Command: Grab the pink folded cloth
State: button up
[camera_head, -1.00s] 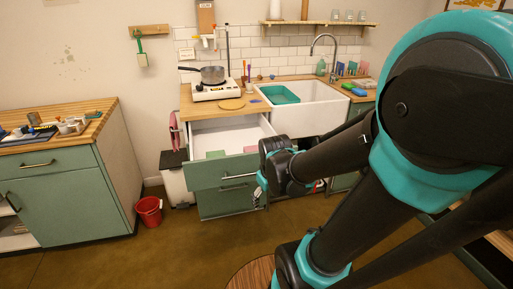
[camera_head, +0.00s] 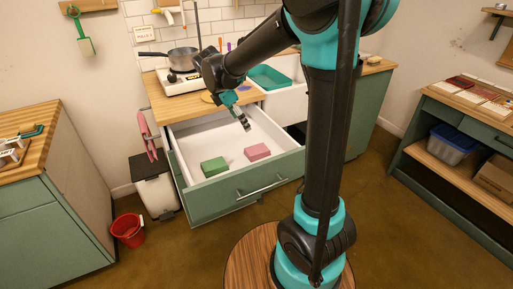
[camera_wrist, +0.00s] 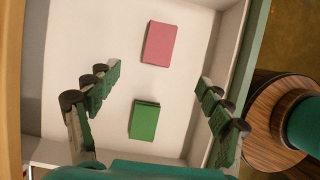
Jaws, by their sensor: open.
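The pink folded cloth (camera_head: 257,152) lies flat in the open white drawer, toward its right side. In the wrist view the pink cloth (camera_wrist: 159,43) is near the top, ahead of my fingers. A green folded block or cloth (camera_head: 214,167) lies to its left in the drawer; it also shows in the wrist view (camera_wrist: 145,120) between my fingers' sides. My gripper (camera_head: 246,125) is above the drawer, pointing down, apart from both. In the wrist view my gripper (camera_wrist: 158,82) is wide open and empty.
The drawer's green front (camera_head: 245,189) and white walls surround the cloths. The wooden counter (camera_head: 165,108) with a pot (camera_head: 182,57) is behind the drawer. A red bucket (camera_head: 128,230) and a white bin (camera_head: 154,187) stand to the left.

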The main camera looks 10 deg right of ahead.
send_over(256, 149)
jog(key=a, duration=0.2)
jog(key=f, duration=1.1)
jog(key=shift+s+d+f, duration=0.15)
jog(key=shift+s, duration=0.2)
jog(key=shift+x, duration=2.4)
jog(key=shift+f, duration=0.3)
jog(key=shift+c, duration=0.2)
jog(key=c, duration=1.1)
jog(key=shift+o, duration=0.2)
jog(key=shift+r, duration=0.1)
